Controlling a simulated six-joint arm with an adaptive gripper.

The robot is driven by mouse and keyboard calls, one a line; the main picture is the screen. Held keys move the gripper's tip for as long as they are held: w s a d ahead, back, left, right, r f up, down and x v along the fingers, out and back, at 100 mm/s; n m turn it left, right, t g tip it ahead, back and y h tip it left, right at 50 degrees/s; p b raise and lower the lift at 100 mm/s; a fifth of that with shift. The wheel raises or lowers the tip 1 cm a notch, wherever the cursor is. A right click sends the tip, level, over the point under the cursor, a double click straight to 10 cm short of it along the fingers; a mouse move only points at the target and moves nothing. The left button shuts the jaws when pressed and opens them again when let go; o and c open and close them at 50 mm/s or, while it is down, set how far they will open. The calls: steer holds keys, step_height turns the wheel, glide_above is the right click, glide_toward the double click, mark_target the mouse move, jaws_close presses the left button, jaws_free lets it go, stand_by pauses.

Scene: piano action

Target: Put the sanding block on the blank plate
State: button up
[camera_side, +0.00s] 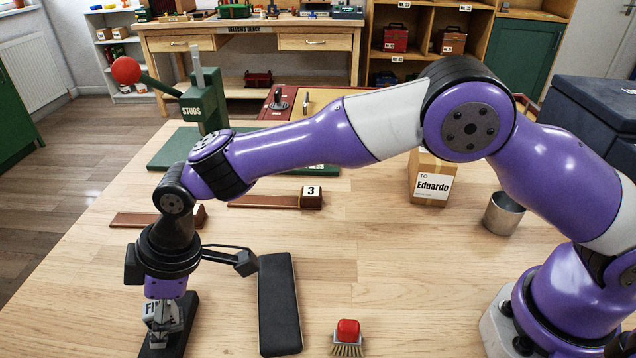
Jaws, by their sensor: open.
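My gripper (163,324) points down at the lower left, with its jaws open around a small grey block (158,311) whose white label starts "FI". The fingers partly hide this block, and I cannot tell whether they touch it. It appears to be the sanding block. Under or just behind it lies a dark, narrow plate (187,307), partly covered by my gripper. To the right lies a long, black, unmarked plate (280,305) with nothing on it. I cannot tell for certain which of the two is the blank plate.
A red brush (347,331) lies right of the long black plate. Behind are a wooden bar marked 3 (311,196), another bar (150,219) and a green STUDS press (202,110). A carton (430,187) and metal cup (503,214) stand right. Table between is clear.

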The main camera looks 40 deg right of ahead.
steer(key=v, duration=1.2)
steer(key=d+r+m+t, duration=0.2)
steer(key=d+r+m, duration=0.35)
steer(key=d, duration=0.75)
steer(key=s+d+f+m+t+h, duration=0.1)
steer(key=s+d+m, duration=0.3)
steer(key=d, duration=0.5)
steer(key=s+d+f+m+h, duration=0.1)
steer(key=s+d+m+h, duration=0.2)
steer(key=s+d, duration=0.6)
steer(key=shift+d+f+m+t, duration=0.2)
steer(key=shift+m+t, duration=0.2)
steer(key=shift+m, duration=0.15)
